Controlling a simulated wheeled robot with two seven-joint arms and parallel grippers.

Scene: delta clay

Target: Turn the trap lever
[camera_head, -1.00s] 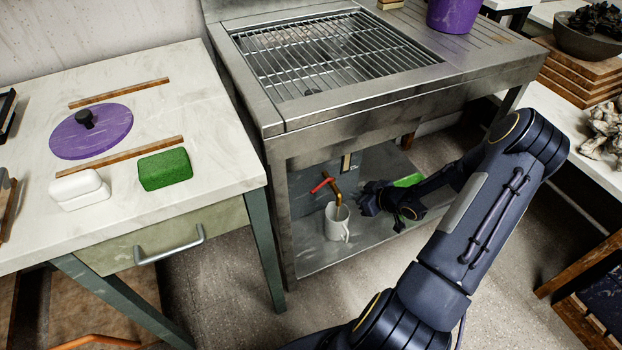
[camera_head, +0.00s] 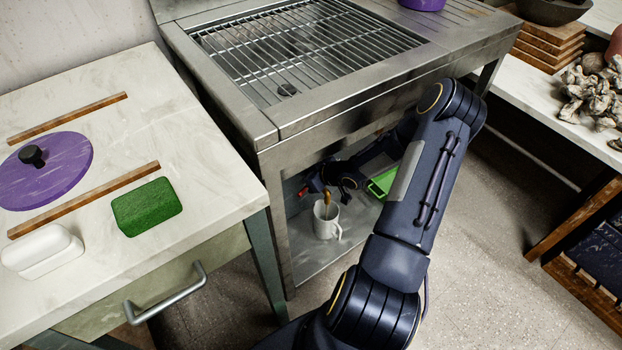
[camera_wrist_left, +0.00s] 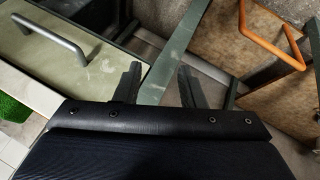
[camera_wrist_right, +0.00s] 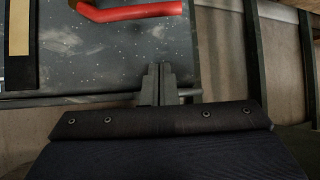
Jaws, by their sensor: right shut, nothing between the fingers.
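The red trap lever (camera_wrist_right: 125,11) shows at the top of the right wrist view, above and left of my fingertips and apart from them in the picture. In the head view a bit of the red lever (camera_head: 303,192) shows under the sink, beside my right gripper (camera_head: 316,184). My right gripper (camera_wrist_right: 158,84) is shut and empty, its two fingers pressed together. Below the brass pipe (camera_head: 326,198) stands a white mug (camera_head: 324,222) on the lower shelf. My left gripper (camera_wrist_left: 158,84) is open and empty, near the drawer table's leg.
The metal sink unit (camera_head: 270,140) with a grate stands over the lower shelf. A green object (camera_head: 381,182) lies behind my right forearm. The marble table (camera_head: 95,110) at left holds a purple disc (camera_head: 60,165), a green block (camera_head: 147,206) and a white block (camera_head: 42,248).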

